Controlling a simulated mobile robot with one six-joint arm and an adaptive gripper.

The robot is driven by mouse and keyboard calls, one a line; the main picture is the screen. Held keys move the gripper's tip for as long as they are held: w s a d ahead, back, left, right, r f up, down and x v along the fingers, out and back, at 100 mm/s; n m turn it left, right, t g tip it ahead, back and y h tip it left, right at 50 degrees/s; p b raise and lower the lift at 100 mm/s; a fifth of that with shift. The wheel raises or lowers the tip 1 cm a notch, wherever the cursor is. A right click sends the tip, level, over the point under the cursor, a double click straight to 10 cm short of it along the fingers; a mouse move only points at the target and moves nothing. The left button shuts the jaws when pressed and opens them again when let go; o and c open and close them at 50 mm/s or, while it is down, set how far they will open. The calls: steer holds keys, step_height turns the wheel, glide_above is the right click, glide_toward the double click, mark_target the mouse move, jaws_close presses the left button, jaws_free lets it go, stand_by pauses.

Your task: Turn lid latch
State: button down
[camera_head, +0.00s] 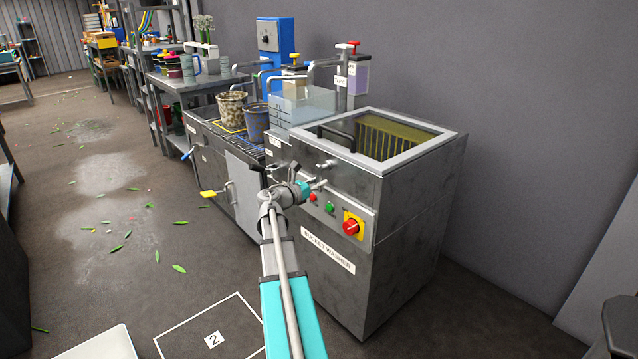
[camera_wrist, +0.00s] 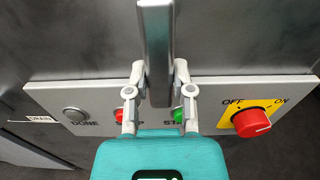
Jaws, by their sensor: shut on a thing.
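The bucket washer (camera_head: 405,220) is a dark metal cabinet. Its lid (camera_head: 425,155) is a grey frame with a see-through panel and lies closed on top. In the wrist view the latch (camera_wrist: 157,35) is a grey metal lever standing upright in the picture, in front of the washer's face. My gripper (camera_wrist: 159,72) is shut on its lower part, one finger on each side. In the head view my gripper (camera_head: 318,185) is at the washer's front, below the lid edge; the latch's held part is hard to make out there.
Below the latch, the control panel (camera_wrist: 85,96) carries a grey DONE button (camera_wrist: 76,114), a red button, a green button and a red OFF/ON knob (camera_wrist: 252,121). A bench with buckets (camera_head: 232,108) adjoins the washer on the left. Leaves lie on the open floor.

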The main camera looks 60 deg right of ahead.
steer(key=c, duration=0.6)
jaws_free()
steer(key=shift+c, duration=0.2)
steer(key=shift+o, duration=0.8)
steer(key=v, duration=1.2)
